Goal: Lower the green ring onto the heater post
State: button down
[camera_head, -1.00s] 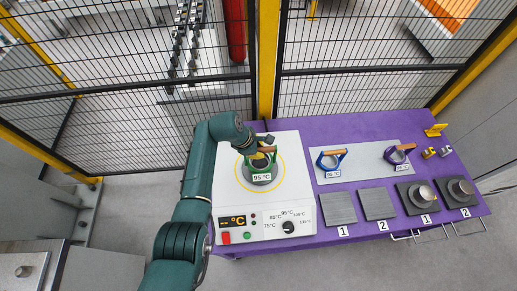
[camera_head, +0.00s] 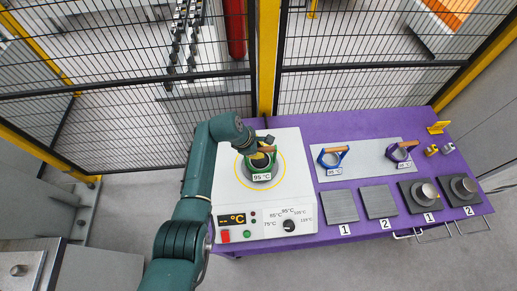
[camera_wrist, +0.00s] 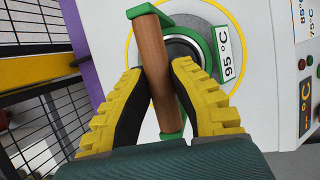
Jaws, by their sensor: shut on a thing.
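The green ring (camera_head: 250,164) carries a 95 °C label and a wooden handle (camera_wrist: 155,60). My gripper (camera_wrist: 157,75) is shut on that handle, with one yellow-and-black finger on each side. The ring is over the middle of the white heater (camera_head: 226,190), inside its yellow circle. In the wrist view the green ring (camera_wrist: 222,45) shows behind the handle, with a grey round part, likely the heater post (camera_wrist: 184,48), within its outline. My fingers and the handle hide much of it. I cannot tell whether the ring is around the post or just above it.
A blue ring (camera_head: 322,160) and a purple ring (camera_head: 392,153) stand on a grey plate (camera_head: 365,169) to the right. Numbered dark pads and blocks (camera_head: 341,206) line the purple table's (camera_head: 300,118) front. A mesh fence (camera_head: 340,65) with a yellow post (camera_head: 268,60) stands behind.

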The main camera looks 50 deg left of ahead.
jog(key=shift+f+b, duration=0.7)
jog(key=shift+f, duration=0.2)
jog(key=c, duration=1)
grip_release()
jog(key=v, duration=1.2)
